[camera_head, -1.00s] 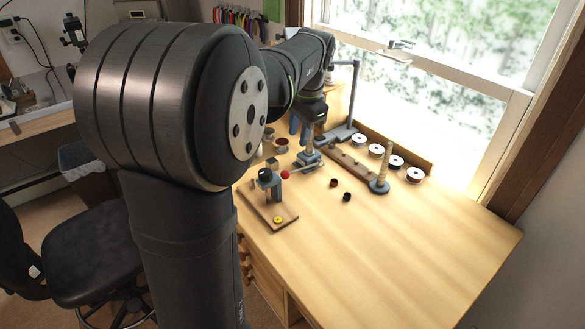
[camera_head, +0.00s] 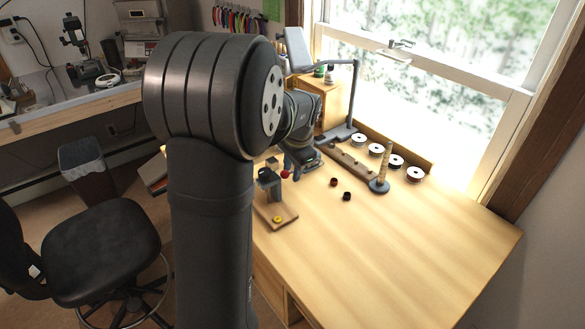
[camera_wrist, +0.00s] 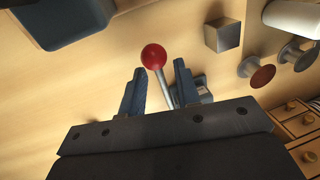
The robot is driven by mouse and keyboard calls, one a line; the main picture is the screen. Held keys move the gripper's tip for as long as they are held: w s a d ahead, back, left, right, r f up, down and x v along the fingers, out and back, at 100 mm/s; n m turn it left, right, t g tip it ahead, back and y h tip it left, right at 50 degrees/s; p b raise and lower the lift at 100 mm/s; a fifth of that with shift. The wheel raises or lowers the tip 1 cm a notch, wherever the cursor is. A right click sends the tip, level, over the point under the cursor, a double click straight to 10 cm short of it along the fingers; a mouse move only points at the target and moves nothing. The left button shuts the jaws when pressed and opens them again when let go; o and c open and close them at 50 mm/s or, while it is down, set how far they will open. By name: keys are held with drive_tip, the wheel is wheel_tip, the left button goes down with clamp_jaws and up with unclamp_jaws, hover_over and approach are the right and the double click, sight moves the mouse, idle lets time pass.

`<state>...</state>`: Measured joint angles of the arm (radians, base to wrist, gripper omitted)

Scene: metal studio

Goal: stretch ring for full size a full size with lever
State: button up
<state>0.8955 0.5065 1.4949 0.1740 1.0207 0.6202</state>
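A lever with a red ball knob (camera_wrist: 153,57) shows in the wrist view. Its thin metal rod runs between the two fingers of my gripper (camera_wrist: 160,68). The fingers are apart, with a gap on each side of the rod. The lever's mount is mostly hidden by my gripper. A small yellow piece (camera_head: 277,219) lies on the board's front end; I cannot tell if it is the ring.
Two small dark red and black pieces (camera_head: 347,196) lie on the bench (camera_head: 400,240). A ringed cone stand (camera_head: 381,180) and several spools (camera_head: 396,161) stand toward the window. A cube (camera_wrist: 222,35) and red-topped spool (camera_wrist: 262,76) are near my gripper. The bench's front right is clear.

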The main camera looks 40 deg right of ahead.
clamp_jaws()
